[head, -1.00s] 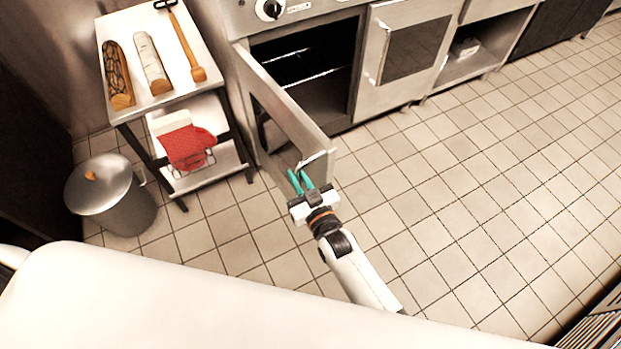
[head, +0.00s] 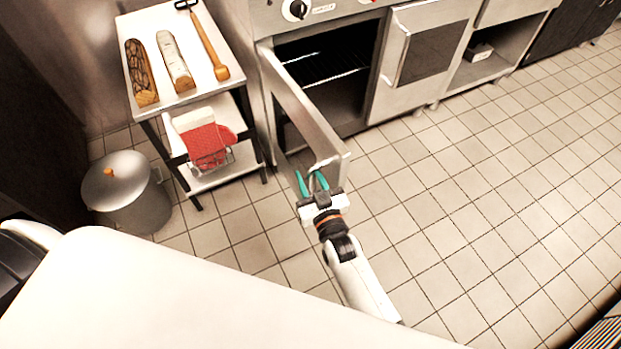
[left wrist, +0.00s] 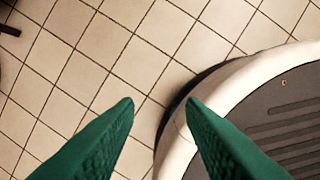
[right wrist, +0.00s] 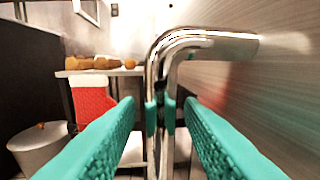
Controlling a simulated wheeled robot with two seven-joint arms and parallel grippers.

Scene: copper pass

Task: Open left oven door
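The left oven door (head: 303,105) stands wide open, swung out from the oven at its left side. Its bent metal handle (head: 322,163) is near the door's free edge. My right gripper (head: 310,178) is at the handle with its teal fingers apart. In the right wrist view the shiny handle (right wrist: 160,75) stands between the spread fingers (right wrist: 158,108), with a gap visible beside it. My left gripper (left wrist: 159,101) is open and empty above the tiled floor, beside a rounded white-and-grey body; the head view does not show its fingers.
The oven cavity (head: 330,60) shows wire racks. The right oven door (head: 425,50) is shut. A cart (head: 195,105) with bread and a red mitt (head: 208,146) stands left of the open door. A lidded bin (head: 128,195) stands left of the cart. Floor (head: 470,180) to the right is clear.

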